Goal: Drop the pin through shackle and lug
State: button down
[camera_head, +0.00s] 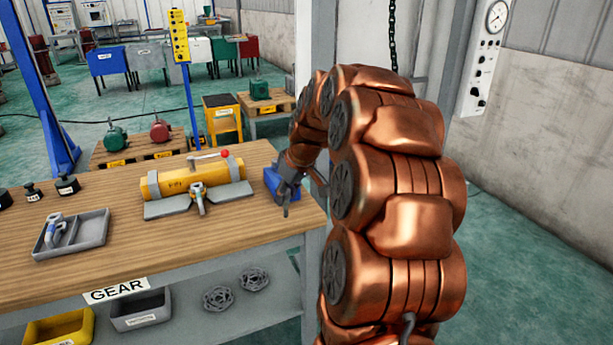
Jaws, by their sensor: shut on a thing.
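A yellow cylinder (165,180) lies on grey plates on the wooden bench. At its front, a small grey and yellow fitting (198,198) looks like the lug with a shackle; its holes are too small to make out. My gripper (286,206) points down at the bench's right end, beside a blue block (270,181) that it partly covers. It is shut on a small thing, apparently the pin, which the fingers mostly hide. My gripper is to the right of the lug, apart from it.
A grey tray (92,232) at the bench's left holds a metal shackle (54,229). Dark weights (67,185) stand behind it.

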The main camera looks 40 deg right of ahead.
jog(key=w+a+f, duration=0.1)
jog(key=a+f, duration=0.4)
jog(key=a, duration=0.4)
jog(key=w+a+f, duration=0.2)
jog(key=a+f, duration=0.3)
jog(key=a, duration=0.4)
jog(key=w+a+f+m, duration=0.1)
jog(key=w+a+f, duration=0.1)
jog(key=a+f, duration=0.3)
jog(key=a, duration=0.4)
jog(key=shift+w+a+f, duration=0.15)
jog(key=shift+w+f, duration=0.1)
jog(key=shift+f, duration=0.05)
